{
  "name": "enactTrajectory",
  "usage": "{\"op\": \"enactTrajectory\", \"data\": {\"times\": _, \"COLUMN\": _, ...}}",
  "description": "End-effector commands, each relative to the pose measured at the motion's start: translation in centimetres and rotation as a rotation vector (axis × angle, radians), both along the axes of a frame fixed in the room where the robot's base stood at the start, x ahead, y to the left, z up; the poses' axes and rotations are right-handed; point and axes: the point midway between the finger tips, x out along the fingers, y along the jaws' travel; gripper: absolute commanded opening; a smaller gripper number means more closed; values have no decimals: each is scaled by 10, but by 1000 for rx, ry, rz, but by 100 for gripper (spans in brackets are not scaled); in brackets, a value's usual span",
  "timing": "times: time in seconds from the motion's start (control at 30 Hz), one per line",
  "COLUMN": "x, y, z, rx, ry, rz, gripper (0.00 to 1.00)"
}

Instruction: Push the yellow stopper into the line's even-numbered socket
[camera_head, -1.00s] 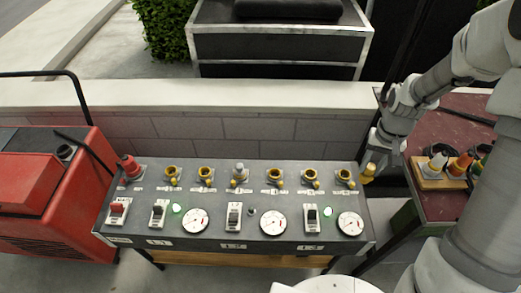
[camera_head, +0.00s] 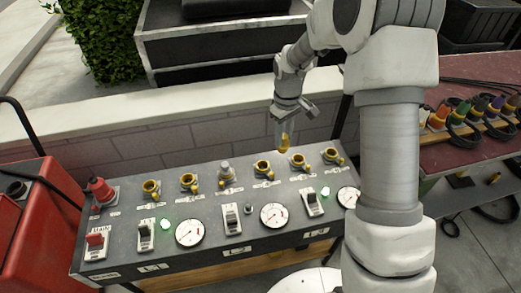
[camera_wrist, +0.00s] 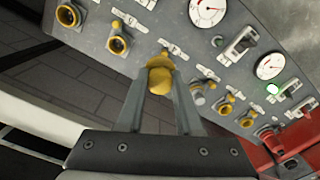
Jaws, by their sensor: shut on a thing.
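My gripper (camera_head: 284,132) is shut on the yellow stopper (camera_wrist: 159,76), which points down between the fingertips. It hangs above the back edge of the dark panel (camera_head: 118,240), clear of the sockets in the head view. The panel's back row holds yellow-ringed sockets, among them one left of the gripper (camera_head: 262,168) and one slightly to its right (camera_head: 297,160). A grey connector (camera_head: 225,171) and a red plug (camera_head: 101,189) stand in the same row. In the wrist view the stopper and fingers cover part of the row. The socket labels are too small to read.
A red machine (camera_head: 40,225) stands left of the panel. A low grey wall (camera_head: 130,149) runs behind it. A dark red table (camera_head: 480,72) at the right bears a rack of coloured connectors (camera_head: 440,117). Switches and gauges (camera_head: 273,215) fill the panel's front.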

Motion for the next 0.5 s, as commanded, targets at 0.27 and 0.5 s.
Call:
{"op": "enactTrajectory", "data": {"times": 0.27, "x": 42, "y": 44, "z": -56, "rx": 1, "ry": -2, "rz": 432, "gripper": 0}}
{"op": "enactTrajectory", "data": {"times": 0.5, "x": 54, "y": 58, "z": -65, "rx": 0, "ry": -2, "rz": 580, "gripper": 0}}
